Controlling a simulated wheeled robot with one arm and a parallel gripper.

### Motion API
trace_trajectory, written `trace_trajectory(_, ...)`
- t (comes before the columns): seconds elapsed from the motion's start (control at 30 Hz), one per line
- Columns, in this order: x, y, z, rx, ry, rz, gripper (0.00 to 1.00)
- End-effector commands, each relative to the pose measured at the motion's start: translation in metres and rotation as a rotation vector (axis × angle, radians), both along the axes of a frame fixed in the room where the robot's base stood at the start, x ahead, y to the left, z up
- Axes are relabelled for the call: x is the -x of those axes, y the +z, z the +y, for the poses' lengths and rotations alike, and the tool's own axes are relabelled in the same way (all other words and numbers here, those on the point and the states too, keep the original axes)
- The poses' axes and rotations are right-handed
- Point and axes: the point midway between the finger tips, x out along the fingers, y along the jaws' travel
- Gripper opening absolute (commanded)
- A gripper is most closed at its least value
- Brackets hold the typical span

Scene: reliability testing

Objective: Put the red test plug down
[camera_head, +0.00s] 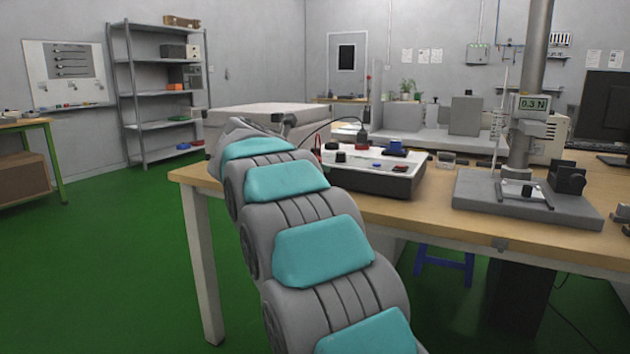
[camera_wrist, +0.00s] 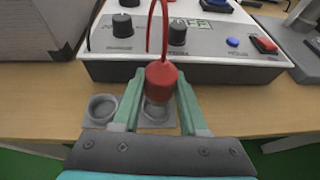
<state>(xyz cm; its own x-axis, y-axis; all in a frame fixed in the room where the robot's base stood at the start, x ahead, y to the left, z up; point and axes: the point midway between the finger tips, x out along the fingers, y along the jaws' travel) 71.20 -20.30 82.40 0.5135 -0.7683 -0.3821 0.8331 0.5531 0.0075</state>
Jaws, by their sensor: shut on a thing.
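The red test plug (camera_wrist: 160,80) is between the two green fingers of my gripper (camera_wrist: 159,92) in the wrist view, with a red cable rising from its top. My gripper is shut on it. Below the plug is a grey holder with two round cups on the table. The left cup (camera_wrist: 102,108) is empty. The plug is in line with the right cup (camera_wrist: 157,112) in the picture. The plug hides part of that cup, and I cannot tell whether they touch. In the head view my arm hides the holder.
A white instrument box (camera_head: 385,170) with knobs and buttons stands just behind the plug; its front panel (camera_wrist: 200,66) shows in the wrist view. A grey block (camera_wrist: 40,30) is at the left. A force test stand (camera_head: 525,200) stands farther right on the wooden table (camera_head: 420,212).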

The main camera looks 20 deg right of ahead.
Motion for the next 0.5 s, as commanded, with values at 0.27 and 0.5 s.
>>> trace_trajectory(0.27,-0.001,-0.029,-0.003,0.003,-0.004,0.004,0.0)
trace_trajectory(0.5,-0.002,-0.036,-0.001,0.0,0.0,0.0,0.0)
